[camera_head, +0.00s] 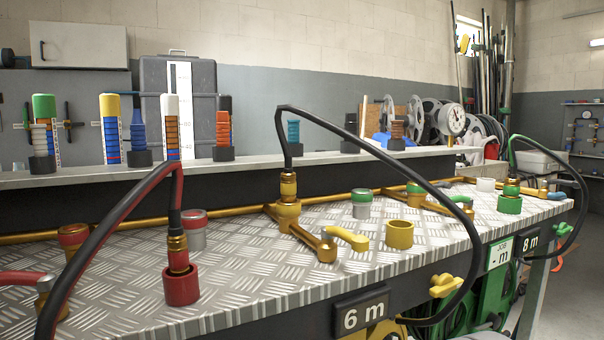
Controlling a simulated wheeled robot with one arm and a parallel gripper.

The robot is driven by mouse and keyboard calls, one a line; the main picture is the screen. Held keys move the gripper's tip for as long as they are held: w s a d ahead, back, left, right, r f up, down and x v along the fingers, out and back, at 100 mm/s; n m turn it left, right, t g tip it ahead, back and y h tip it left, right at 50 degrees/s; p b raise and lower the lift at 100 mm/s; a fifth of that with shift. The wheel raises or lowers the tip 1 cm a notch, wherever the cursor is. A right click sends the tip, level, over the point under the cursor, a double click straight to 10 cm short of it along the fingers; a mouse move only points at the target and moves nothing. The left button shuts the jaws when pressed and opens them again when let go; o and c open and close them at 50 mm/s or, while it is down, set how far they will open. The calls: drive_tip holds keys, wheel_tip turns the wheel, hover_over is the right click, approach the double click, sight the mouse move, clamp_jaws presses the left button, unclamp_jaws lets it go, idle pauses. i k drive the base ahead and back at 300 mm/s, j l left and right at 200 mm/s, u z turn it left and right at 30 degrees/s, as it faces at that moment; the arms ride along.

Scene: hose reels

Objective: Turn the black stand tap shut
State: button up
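I cannot make out for certain a tap that is black. On the ribbed metal bench (275,280), a brass tap (325,248) has a yellow lever (347,238) beside it. A red lever (22,278) tops a tap at the left edge, partly cut off and behind a hose. Small levers also show farther right, too small to read their setting. A yellow handle (444,285) sticks out at the bench's front. My gripper is not in view.
A red-striped hose (120,212) ends in a red socket (181,286). A black hose (385,155) arches from a brass fitting (288,190) over the bench edge. Colored nozzles stand on the rear shelf (270,164). A "6 m" sign (363,313) is on the front. Floor shows at right.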

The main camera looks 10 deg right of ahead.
sight(575, 184)
drive_tip(key=z, duration=1.55)
drive_tip(key=l, duration=0.3)
drive_tip(key=i+z, duration=0.05)
